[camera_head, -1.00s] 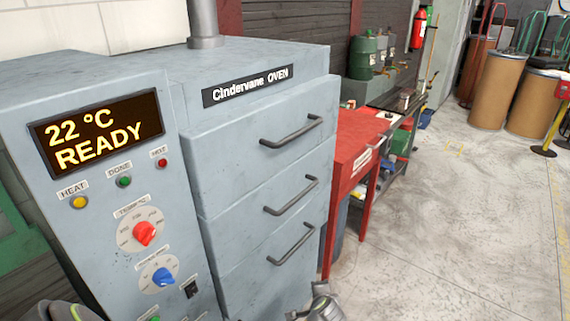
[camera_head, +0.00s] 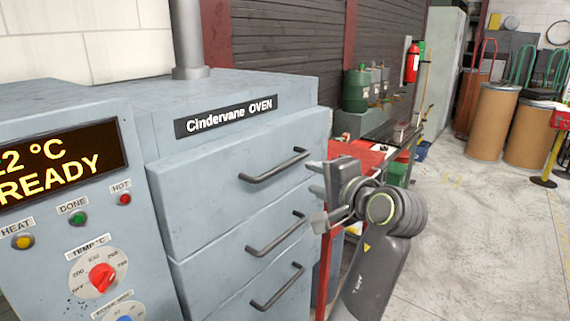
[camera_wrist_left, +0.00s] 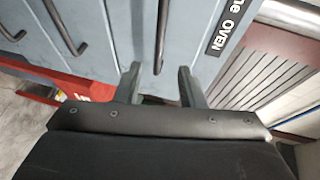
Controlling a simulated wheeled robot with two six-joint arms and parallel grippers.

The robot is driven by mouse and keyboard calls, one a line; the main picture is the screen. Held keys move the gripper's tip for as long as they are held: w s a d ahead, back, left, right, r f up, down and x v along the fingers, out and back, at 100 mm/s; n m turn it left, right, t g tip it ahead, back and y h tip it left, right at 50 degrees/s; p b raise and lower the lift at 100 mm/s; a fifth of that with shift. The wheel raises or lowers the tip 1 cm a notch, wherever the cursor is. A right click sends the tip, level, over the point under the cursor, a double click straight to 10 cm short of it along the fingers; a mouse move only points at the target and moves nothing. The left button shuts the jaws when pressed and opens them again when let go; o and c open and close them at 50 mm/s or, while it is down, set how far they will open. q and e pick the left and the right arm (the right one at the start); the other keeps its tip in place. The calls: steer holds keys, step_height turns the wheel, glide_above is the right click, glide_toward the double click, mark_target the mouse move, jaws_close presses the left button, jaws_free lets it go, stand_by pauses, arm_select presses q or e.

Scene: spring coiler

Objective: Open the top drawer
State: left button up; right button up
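The grey oven has a stack of drawers, and all of them look closed. The top drawer (camera_head: 215,165) sits under the name label. Its dark bar handle (camera_head: 274,167) shows in the head view. In the left wrist view the handle (camera_wrist_left: 162,38) runs down toward the gap between my fingertips; I cannot tell how far ahead of them it is. My left gripper (camera_head: 317,194) is open and empty, just right of the drawer fronts and a little below the top handle's right end. It also shows in the left wrist view (camera_wrist_left: 159,68). My right gripper is not in view.
The middle handle (camera_head: 276,234) and the bottom handle (camera_head: 278,288) lie below. The control panel with its display (camera_head: 60,165) stands left. A red table (camera_head: 350,160) is behind my left gripper. Open concrete floor (camera_head: 470,240) lies to the right.

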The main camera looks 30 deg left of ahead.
mark_target(286, 167)
arm_select(q)
steer(key=p+x, duration=0.3)
steer(key=x, duration=0.9)
steer(key=shift+w+a, duration=0.1)
steer(key=shift+a, duration=0.2)
steer(key=shift+w+a+f, duration=0.1)
steer(key=shift+w+a, duration=0.15)
steer(key=shift+a, duration=0.15)
jaws_close()
